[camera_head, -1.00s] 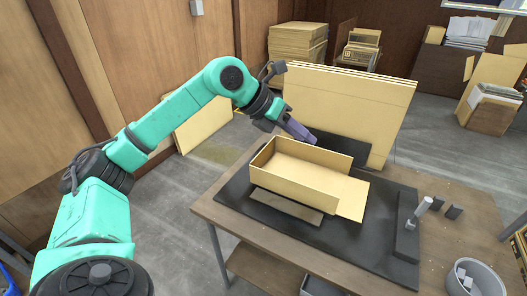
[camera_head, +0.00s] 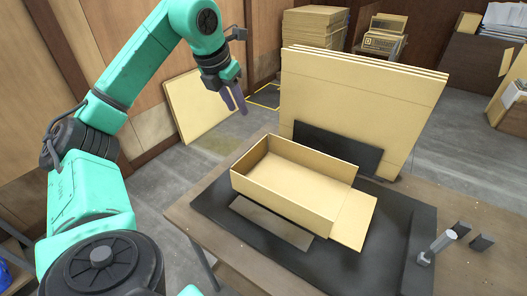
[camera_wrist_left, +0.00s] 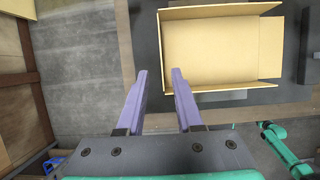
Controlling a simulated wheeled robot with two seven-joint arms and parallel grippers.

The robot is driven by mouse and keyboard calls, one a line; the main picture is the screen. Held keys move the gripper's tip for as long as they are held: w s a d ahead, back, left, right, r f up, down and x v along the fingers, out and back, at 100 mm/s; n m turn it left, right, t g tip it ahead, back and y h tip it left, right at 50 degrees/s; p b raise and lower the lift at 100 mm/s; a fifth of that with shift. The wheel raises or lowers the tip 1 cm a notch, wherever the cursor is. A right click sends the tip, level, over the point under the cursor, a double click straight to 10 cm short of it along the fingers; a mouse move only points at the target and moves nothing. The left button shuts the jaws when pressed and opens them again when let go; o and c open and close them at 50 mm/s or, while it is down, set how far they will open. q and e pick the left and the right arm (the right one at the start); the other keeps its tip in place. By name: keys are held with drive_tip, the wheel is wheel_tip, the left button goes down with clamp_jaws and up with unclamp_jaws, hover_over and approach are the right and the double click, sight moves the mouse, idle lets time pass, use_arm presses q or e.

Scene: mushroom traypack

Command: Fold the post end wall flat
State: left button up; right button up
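The tan cardboard tray (camera_head: 290,200) sits on the black mat on the table, its long walls and left end wall upright. A flat tan panel (camera_head: 355,222) extends low beyond its right end. My right gripper is not seen.
Tall cardboard sheets (camera_head: 365,95) stand behind the tray, with a dark plate (camera_head: 337,147) before them. The black mat (camera_head: 385,250) has a dark block with a grey post (camera_head: 437,247) near its right side. A tan sheet (camera_head: 200,105) leans on the wall. Floor left of the table is clear.

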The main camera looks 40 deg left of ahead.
sight(251, 151)
use_arm(q)
drive_tip(key=b+x, duration=0.2)
drive_tip(key=x, duration=0.4)
drive_tip(key=s+b+x, duration=0.1)
drive_tip(key=b+x, duration=0.1)
drive_tip(key=x, duration=0.5)
drive_tip(key=s+f+b+x, duration=0.1)
drive_tip(key=b+x, duration=0.1)
drive_tip(key=x, duration=0.4)
drive_tip(key=shift+d+f, duration=0.1)
drive_tip(key=shift+d, duration=0.1)
drive_tip(key=shift+s, duration=0.1)
clamp_jaws()
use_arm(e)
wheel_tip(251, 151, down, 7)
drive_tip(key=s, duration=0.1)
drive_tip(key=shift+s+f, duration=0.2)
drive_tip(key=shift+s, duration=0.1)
